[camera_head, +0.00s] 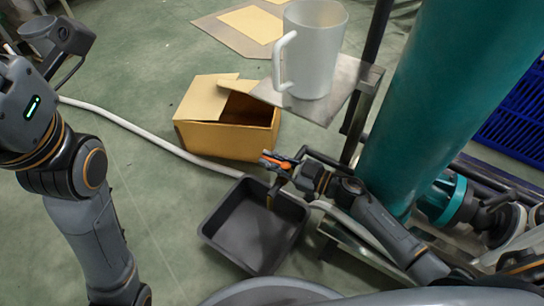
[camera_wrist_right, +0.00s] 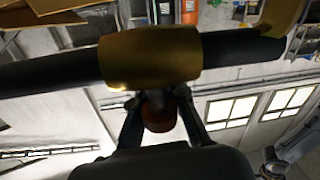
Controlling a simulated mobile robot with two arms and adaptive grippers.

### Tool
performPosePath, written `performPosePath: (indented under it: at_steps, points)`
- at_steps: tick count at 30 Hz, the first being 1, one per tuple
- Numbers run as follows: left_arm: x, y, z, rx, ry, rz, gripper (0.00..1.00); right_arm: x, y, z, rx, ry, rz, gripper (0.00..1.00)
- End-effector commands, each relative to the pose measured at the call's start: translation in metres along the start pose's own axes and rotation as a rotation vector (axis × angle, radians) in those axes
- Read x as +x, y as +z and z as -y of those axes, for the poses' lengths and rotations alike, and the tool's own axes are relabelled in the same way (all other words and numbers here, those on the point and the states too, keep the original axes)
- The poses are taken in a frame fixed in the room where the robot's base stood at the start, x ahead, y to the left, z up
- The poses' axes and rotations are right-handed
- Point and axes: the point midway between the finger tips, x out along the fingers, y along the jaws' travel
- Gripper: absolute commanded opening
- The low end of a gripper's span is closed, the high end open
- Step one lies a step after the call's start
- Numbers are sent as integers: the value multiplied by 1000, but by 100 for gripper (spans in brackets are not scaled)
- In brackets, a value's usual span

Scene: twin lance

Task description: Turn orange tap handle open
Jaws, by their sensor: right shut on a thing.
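The orange tap handle (camera_head: 276,160) shows as a small orange bar above the dark tray. My right gripper (camera_head: 284,168) is at it, with its fingers closed around it. A brass-coloured tap spout (camera_head: 271,194) hangs just below, over the tray. In the right wrist view the fingers (camera_wrist_right: 160,112) close on a dim reddish-brown part, under a dark pipe with a brass collar (camera_wrist_right: 150,57). The fingers hide part of the handle, so its exact angle is unclear. My left gripper (camera_head: 68,38) is at the top left, far from the tap; its jaw opening cannot be made out.
A black tray (camera_head: 212,233) lies on the green floor below the tap. An open cardboard box (camera_head: 215,138) stands behind it. A white mug (camera_head: 318,55) sits on a metal shelf (camera_head: 345,85). A teal column (camera_head: 440,90) and a pale hose (camera_head: 135,127) are close by.

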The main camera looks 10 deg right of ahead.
Motion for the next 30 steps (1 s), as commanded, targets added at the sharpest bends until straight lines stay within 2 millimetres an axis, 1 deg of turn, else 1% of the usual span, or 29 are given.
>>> performPosePath:
  at_steps: [5, 10, 11, 12, 14, 24, 26, 30]
  points:
    - [-10, 7, 1, -3, -10, 35, 0, -1, 0, 1, 1, -29, -6, 0]
    - [-12, 10, 0, -2, -4, 44, 0, -1, 0, 1, 0, -28, -6, 0]
    - [-12, 10, 0, -2, -4, 44, 0, -1, 0, 1, 0, -28, -6, 17]
    - [-12, 10, 0, -2, -3, 44, 0, -1, 0, 1, 0, -28, -6, 25]
    - [-12, 10, 0, -1, -3, 42, 0, -1, 0, 1, 0, -27, -6, 36]
    - [-6, 5, 2, 0, -8, 24, 0, -1, -3, 0, -1, -27, -7, 36]
    - [-7, 5, 2, 0, -7, 25, 0, -1, -8, -1, -4, -28, -7, 36]
    - [-8, 6, 1, -1, -7, 28, 0, -1, -29, -5, -6, -29, -7, 36]
